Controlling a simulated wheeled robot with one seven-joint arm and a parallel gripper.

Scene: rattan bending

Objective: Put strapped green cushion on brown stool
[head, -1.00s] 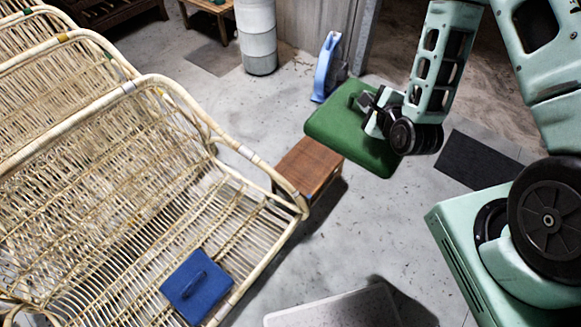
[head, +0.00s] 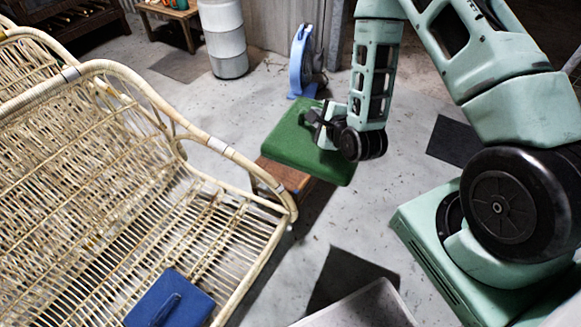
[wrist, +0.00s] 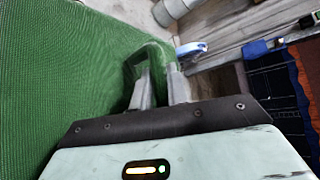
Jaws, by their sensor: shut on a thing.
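The green cushion (head: 300,143) is held in the air by my gripper (head: 327,124). In the head view it overlaps the brown stool (head: 287,178), hiding most of the stool's top; a gap between them cannot be judged. In the wrist view the cushion (wrist: 50,80) fills the left side, and its green strap (wrist: 146,58) passes between the fingers of my gripper (wrist: 158,90), which are shut on it. The stool does not show in the wrist view.
A rattan bench (head: 220,150) stands close to the stool's left, with a blue cushion (head: 170,302) on its seat. A blue fan (head: 303,62) stands behind the green cushion. A pale bin (head: 365,308) is at the front. Bare floor lies right of the stool.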

